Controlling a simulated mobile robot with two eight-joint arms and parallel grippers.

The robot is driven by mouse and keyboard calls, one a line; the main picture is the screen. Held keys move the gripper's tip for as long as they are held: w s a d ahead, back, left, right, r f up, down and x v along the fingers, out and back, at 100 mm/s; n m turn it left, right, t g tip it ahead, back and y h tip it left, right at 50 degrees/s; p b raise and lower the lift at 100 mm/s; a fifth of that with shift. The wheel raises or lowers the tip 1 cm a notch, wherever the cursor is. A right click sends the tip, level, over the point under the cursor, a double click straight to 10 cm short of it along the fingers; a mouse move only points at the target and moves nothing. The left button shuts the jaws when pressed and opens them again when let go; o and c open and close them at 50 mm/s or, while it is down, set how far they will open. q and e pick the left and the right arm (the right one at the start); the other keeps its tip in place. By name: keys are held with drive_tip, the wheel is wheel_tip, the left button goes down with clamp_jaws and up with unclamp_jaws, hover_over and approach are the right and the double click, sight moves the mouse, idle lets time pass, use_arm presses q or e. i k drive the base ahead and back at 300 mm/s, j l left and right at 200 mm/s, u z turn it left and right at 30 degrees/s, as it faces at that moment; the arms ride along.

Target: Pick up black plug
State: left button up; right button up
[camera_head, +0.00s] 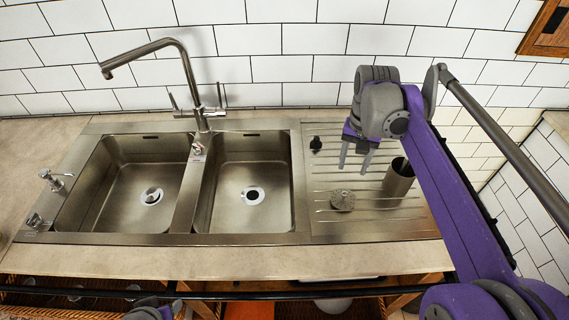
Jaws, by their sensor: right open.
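The black plug (316,144) is a small dark piece on the ribbed drainboard, near its back left corner beside the right basin. My right gripper (353,171) is open and empty, with its two grey fingers pointing down over the drainboard. It is to the right of the plug and apart from it.
A round metal strainer (343,200) and a metal cylindrical cup (398,180) are on the drainboard (325,228). Left are two empty basins with a tall faucet (190,75) behind them. A tiled wall stands close behind. A dark rail (250,295) runs below the counter front.

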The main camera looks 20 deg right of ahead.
sight(315, 144)
drive_tip(key=k+l+u, duration=0.1)
drive_tip(key=l+u, duration=0.3)
drive_tip(key=k+l+u, duration=0.1)
drive_tip(key=u, duration=0.25)
drive_tip(key=l, duration=0.1)
